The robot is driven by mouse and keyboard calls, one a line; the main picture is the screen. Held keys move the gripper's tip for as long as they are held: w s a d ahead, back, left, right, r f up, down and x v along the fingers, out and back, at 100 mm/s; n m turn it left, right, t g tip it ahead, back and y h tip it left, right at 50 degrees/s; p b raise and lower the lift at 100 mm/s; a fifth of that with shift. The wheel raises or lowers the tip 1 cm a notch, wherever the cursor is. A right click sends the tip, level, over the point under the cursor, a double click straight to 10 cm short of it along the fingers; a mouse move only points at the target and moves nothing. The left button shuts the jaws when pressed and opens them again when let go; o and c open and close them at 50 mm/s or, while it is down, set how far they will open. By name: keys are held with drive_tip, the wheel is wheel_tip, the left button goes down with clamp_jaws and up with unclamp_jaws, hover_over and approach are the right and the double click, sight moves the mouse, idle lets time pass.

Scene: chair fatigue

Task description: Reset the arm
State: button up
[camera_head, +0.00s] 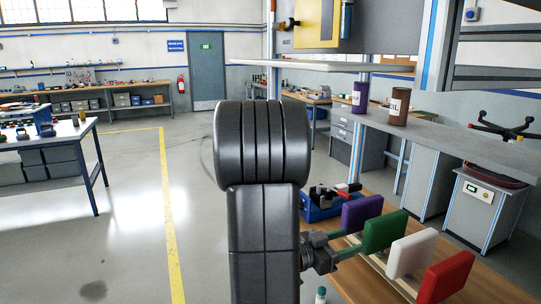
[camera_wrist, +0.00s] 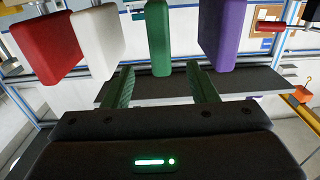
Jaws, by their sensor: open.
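My gripper (camera_head: 345,242) has green fingers and is open, at the lower middle of the head view. In the wrist view my gripper (camera_wrist: 160,72) shows its two fingers apart, with the green pad (camera_wrist: 158,38) lined up between them. I cannot tell whether the fingertips overlap the pad's edge. In the head view the green pad (camera_head: 385,232) stands in a row between a purple pad (camera_head: 362,212) and a white pad (camera_head: 411,254), with a red pad (camera_head: 445,278) nearest. My dark arm hides part of the middle.
A wooden bench (camera_head: 500,292) lies under the pads, with a blue bin (camera_head: 318,208) of tools behind. A grey shelf (camera_head: 450,140) holds a purple can (camera_head: 360,97) and a brown can (camera_head: 399,106). A workbench (camera_head: 88,128) stands left; the floor between is clear.

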sight(381, 219)
drive_tip(key=x, duration=0.4)
drive_tip(key=p+x, duration=0.1)
drive_tip(key=x, duration=0.6)
drive_tip(key=shift+w+d+r+p, duration=0.1)
drive_tip(key=shift+d+r+p, duration=0.2)
drive_tip(key=shift+d, duration=0.05)
wheel_tip(381, 219, up, 4)
drive_tip(key=shift+a+f+p, duration=0.2)
drive_tip(key=shift+p, duration=1)
wheel_tip(381, 219, up, 3)
drive_tip(key=p, duration=0.2)
drive_tip(key=shift+r+p, duration=0.1)
drive_tip(key=shift+p, duration=0.25)
